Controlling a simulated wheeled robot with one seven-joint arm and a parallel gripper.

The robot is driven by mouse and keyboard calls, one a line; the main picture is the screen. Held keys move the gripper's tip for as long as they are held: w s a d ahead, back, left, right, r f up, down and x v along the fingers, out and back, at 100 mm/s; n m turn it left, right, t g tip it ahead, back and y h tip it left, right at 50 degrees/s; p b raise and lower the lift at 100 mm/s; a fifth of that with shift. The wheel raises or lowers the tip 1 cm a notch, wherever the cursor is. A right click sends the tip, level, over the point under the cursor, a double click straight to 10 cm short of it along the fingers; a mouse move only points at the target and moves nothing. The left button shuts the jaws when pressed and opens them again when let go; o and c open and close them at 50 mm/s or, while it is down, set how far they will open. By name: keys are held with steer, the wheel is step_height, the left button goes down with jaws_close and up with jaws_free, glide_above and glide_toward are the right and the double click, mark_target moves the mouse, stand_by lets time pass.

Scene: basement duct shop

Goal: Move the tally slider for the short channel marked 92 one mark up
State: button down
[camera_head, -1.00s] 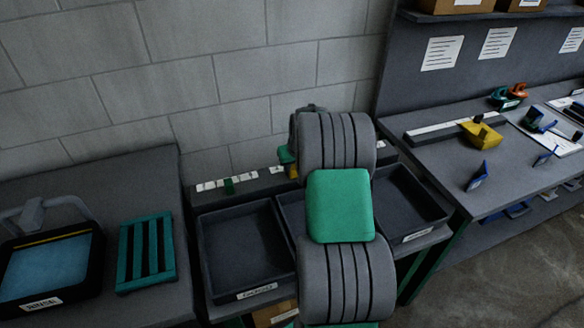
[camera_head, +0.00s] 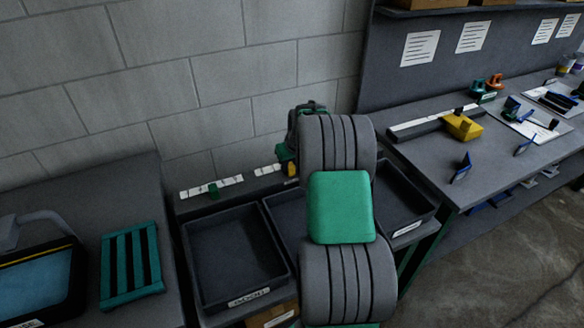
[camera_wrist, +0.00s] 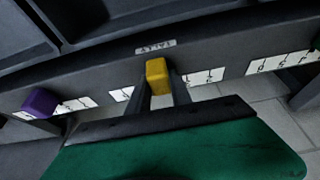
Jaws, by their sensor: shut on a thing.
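My gripper (camera_wrist: 159,84) is shut on a yellow slider block (camera_wrist: 158,74) in the wrist view, one finger on each side. The block sits on the dark tally rail (camera_wrist: 215,54), between white marked scale strips (camera_wrist: 205,77); its exact mark is partly hidden by the fingers. A purple slider (camera_wrist: 39,103) is at the left and a green slider (camera_wrist: 316,42) at the right edge. In the head view the green slider (camera_head: 213,188) shows on the rail, and the yellow slider (camera_head: 291,169) is partly hidden by my arm. I cannot read a 92 here.
Dark open bins (camera_head: 235,255) stand in front of the rail. A teal slatted rack (camera_head: 131,266) and a tray with blue inside (camera_head: 38,282) are at left. The right bench (camera_head: 425,160) holds a yellow block (camera_head: 463,126) and small blue pieces. A block wall rises behind.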

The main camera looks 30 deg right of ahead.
steer(key=shift+a, duration=0.25)
steer(key=c, duration=1.2)
jaws_free()
steer(key=shift+o, duration=0.2)
steer(key=shift+d+r, duration=0.1)
steer(key=shift+r, duration=0.05)
steer(key=b+v, duration=0.1)
steer(key=v, duration=0.6)
steer(key=shift+r, duration=0.3)
steer(key=shift+s, duration=0.1)
